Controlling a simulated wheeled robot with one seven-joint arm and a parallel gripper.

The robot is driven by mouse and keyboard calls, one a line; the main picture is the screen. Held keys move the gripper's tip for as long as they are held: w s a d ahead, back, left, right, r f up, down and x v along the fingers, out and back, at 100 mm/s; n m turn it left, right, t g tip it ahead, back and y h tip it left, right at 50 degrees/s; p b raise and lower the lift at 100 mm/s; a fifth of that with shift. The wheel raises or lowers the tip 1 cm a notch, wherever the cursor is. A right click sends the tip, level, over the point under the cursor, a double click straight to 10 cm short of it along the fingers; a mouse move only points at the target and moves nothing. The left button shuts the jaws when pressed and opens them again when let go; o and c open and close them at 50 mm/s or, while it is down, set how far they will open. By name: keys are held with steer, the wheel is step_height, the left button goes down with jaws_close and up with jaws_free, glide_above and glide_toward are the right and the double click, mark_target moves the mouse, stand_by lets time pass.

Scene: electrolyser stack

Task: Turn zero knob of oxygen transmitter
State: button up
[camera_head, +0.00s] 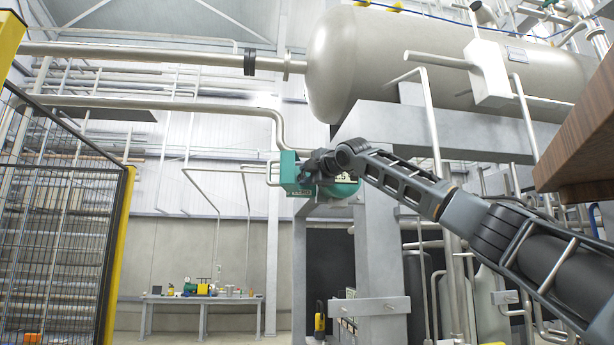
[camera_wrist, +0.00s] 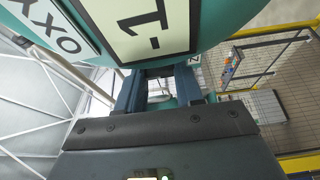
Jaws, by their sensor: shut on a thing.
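The oxygen transmitter (camera_head: 289,173) is a teal housing with a rounded body, mounted beside the grey steel frame under the large tank. In the wrist view its teal body (camera_wrist: 224,14) fills the top, with a display (camera_wrist: 138,24) and a partly cut-off label with letters "OXY" (camera_wrist: 52,28). My gripper (camera_head: 312,168) is right against the transmitter and covers part of it. In the wrist view my gripper (camera_wrist: 160,84) has its two dark fingers on either side of a small part below the display, shut on the zero knob. The knob itself is mostly hidden.
A pale pipe (camera_head: 276,125) runs down to the transmitter. The big tank (camera_head: 400,60) and a steel frame (camera_head: 378,250) stand close behind my arm. A mesh fence (camera_head: 60,220) is at left. A workbench (camera_head: 205,299) with small items stands far back.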

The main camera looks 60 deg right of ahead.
steer(key=shift+f, duration=0.2)
steer(key=shift+w+a+f+m+t+h+b, duration=0.1)
steer(key=shift+m+t+h+b, duration=0.35)
steer(key=shift+m, duration=1.4)
steer(key=shift+d+f+m+h+b, duration=0.1)
steer(key=shift+m+h+b, duration=0.7)
steer(key=shift+m, duration=1)
steer(key=shift+w+a+f+m+t+h+b, duration=0.1)
steer(key=shift+m+t+h+b, duration=0.35)
steer(key=shift+m, duration=1.4)
steer(key=shift+r+m+h, duration=0.1)
steer(key=shift+m+h, duration=0.2)
steer(key=shift+h, duration=0.1)
steer(key=o, duration=1)
steer(key=shift+o, duration=0.2)
steer(key=shift+s, duration=0.1)
steer(key=shift+a, duration=0.1)
